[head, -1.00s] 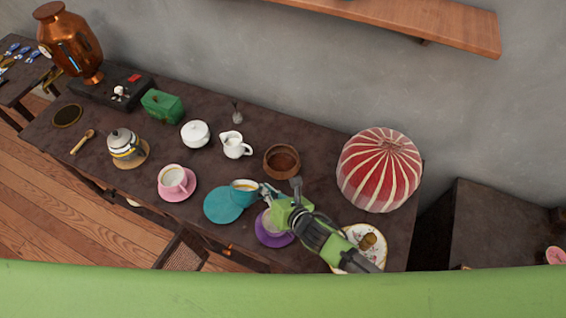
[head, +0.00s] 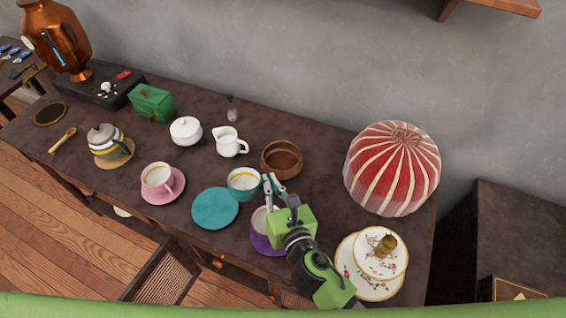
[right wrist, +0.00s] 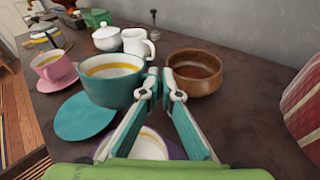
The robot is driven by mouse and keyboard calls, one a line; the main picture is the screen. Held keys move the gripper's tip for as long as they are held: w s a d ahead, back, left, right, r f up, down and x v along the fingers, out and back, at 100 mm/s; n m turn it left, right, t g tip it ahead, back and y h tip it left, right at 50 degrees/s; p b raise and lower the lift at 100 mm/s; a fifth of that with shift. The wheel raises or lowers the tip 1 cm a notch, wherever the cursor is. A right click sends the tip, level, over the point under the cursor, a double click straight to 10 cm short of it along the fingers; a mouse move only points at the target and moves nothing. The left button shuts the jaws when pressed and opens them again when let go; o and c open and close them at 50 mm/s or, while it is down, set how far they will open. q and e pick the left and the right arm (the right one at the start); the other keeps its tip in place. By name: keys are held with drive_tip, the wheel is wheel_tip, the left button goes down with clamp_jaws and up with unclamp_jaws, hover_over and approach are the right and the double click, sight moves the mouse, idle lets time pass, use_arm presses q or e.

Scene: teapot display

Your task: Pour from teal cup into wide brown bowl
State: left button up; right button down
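The teal cup (head: 243,183), white inside with a yellow band, is upright above and beyond its teal saucer (head: 214,209). In the right wrist view the cup (right wrist: 108,88) is just left of my fingertips. My right gripper (head: 270,184) is closed at the cup's handle side, its fingers nearly together; the handle itself is mostly hidden between them. The wide brown bowl (head: 282,159) stands on the table just behind and right of the cup, and in the right wrist view (right wrist: 196,73) right of the fingertips. My left gripper is out of view.
A cup on a purple saucer (head: 262,244) sits under my right gripper, partly hidden. A white jug (head: 229,142) and lidded white pot (head: 186,131) stand behind left. A pink cup (head: 160,180) is left. A red striped dome (head: 393,168) and floral plates (head: 366,278) are right.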

drive_tip(key=shift+d+r+t+h+b, duration=0.2)
drive_tip(key=shift+d+r+t+b, duration=0.3)
drive_tip(key=shift+r+b, duration=0.25)
drive_tip(key=shift+d+r+t+h+b, duration=0.2)
drive_tip(key=shift+d+r+t+b, duration=0.15)
drive_tip(key=shift+d+r+b, duration=0.35)
drive_tip(key=shift+d+r+t+h+b, duration=0.2)
drive_tip(key=shift+d+r+t+b, duration=0.2)
drive_tip(key=shift+r, duration=0.5)
drive_tip(key=shift+a, duration=0.1)
